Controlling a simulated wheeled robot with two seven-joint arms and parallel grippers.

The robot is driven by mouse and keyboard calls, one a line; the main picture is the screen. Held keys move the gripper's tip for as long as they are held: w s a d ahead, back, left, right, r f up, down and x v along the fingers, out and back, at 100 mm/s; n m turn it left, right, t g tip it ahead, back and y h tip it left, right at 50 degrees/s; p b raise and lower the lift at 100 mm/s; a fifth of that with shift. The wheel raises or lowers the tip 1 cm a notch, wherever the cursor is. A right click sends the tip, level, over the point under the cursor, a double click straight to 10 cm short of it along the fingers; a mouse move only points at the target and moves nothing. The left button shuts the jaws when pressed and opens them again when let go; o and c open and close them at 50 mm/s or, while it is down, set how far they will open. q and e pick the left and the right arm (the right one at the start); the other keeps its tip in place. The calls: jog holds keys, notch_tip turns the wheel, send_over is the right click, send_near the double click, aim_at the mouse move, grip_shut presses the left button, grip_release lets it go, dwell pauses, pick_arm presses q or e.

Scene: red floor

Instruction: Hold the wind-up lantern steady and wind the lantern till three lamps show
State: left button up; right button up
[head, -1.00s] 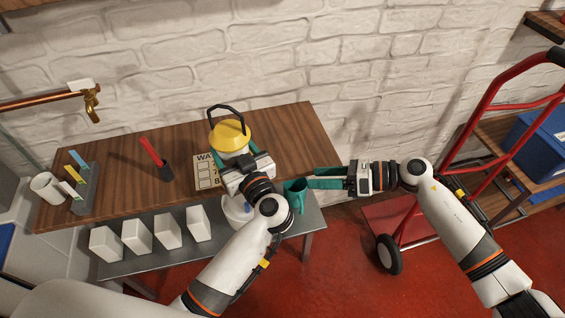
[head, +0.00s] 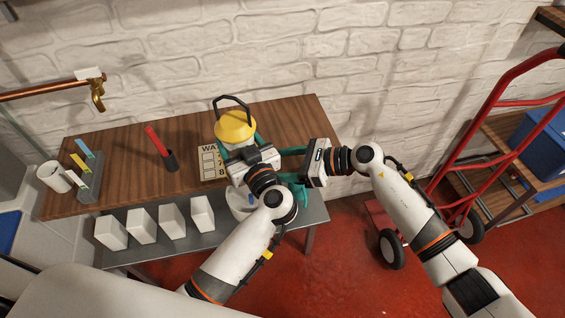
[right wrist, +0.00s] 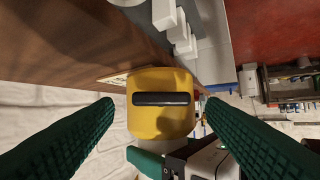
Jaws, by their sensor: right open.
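The wind-up lantern (head: 236,127), with a yellow cap and black loop handle, stands on the wooden bench. My left gripper (head: 236,145) reaches it from the front, its teal fingers on either side of the body below the cap, shut on it. My right gripper (head: 286,168) is open to the right of the lantern, jaws facing it. In the right wrist view the yellow part (right wrist: 160,118) with a black bar (right wrist: 161,98) lies between the spread fingertips (right wrist: 160,106), with gaps on both sides. No lit lamps can be made out.
A dark holder with a red stick (head: 156,143), a white mug (head: 54,177) and a rack of coloured tags (head: 88,185) stand farther left. White blocks (head: 142,226) line the lower shelf. A red hand truck (head: 440,185) stands right.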

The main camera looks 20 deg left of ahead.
jog(key=shift+a+f, duration=0.2)
jog(key=shift+a, duration=0.25)
jog(key=shift+c, duration=0.2)
jog(key=c, duration=0.9)
jog(key=shift+c, duration=0.2)
jog(key=shift+w+d+f+m+g+y, duration=0.1)
jog(key=shift+w+f+m+g+y, duration=0.2)
jog(key=shift+m+g, duration=1.1)
jog(key=shift+w+a+f+m+g+y, duration=0.1)
jog(key=shift+w+m+g+y, duration=0.3)
jog(key=shift+m, duration=1.85)
jog(key=shift+w+d+f+m+g+y, duration=0.15)
jog(key=shift+m+g+y, duration=0.25)
jog(key=shift+m+g, duration=1.1)
jog(key=shift+m+t, duration=0.4)
jog(key=shift+m, duration=0.05)
